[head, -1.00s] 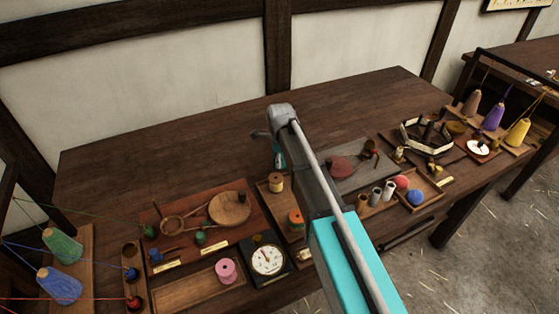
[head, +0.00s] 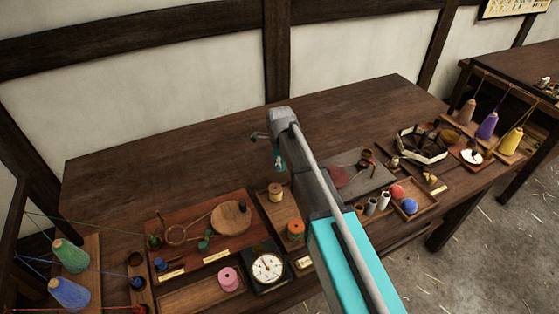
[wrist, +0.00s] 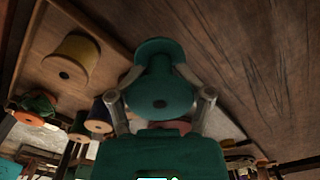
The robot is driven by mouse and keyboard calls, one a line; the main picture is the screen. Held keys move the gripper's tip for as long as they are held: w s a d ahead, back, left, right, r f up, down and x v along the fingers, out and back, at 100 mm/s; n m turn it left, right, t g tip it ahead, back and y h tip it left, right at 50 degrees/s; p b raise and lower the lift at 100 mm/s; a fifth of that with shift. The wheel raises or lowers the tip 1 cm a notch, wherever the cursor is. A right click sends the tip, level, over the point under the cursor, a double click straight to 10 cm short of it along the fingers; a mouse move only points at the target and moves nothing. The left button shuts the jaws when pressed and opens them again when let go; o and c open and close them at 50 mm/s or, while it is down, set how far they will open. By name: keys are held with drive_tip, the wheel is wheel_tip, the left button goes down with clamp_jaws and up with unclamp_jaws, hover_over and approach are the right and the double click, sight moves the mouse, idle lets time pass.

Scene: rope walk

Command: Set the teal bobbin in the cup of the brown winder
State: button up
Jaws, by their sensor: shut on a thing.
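A teal bobbin (wrist: 160,78) is clasped between the fingers of my gripper (wrist: 160,92). In the head view the teal bobbin (head: 279,162) hangs in the air over the table, partly hidden by my arm. What I take to be the brown winder (head: 202,213) is a red-brown board at the left front, with a round wooden wheel (head: 230,218) and a ring-shaped cup (head: 176,234) on its left part. The gripper is to the right of this board and apart from it. I see nothing standing in the cup at this size.
A grey board with a red disc (head: 335,177) lies right of my arm. A tan spool (head: 276,192) and an orange one (head: 295,230) stand in a tray below the gripper. A dial (head: 267,267) and pink spool (head: 229,278) are in front. The table's back is clear.

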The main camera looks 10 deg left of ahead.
drive_tip(key=s+d+r+p, duration=0.4)
drive_tip(key=s+r+p, duration=0.3)
drive_tip(key=s, duration=0.4)
drive_tip(key=shift+s+d+r, duration=0.3)
drive_tip(key=shift+s+r, duration=0.1)
drive_tip(key=shift+r, duration=0.25)
drive_tip(key=shift+d, duration=0.1)
clamp_jaws()
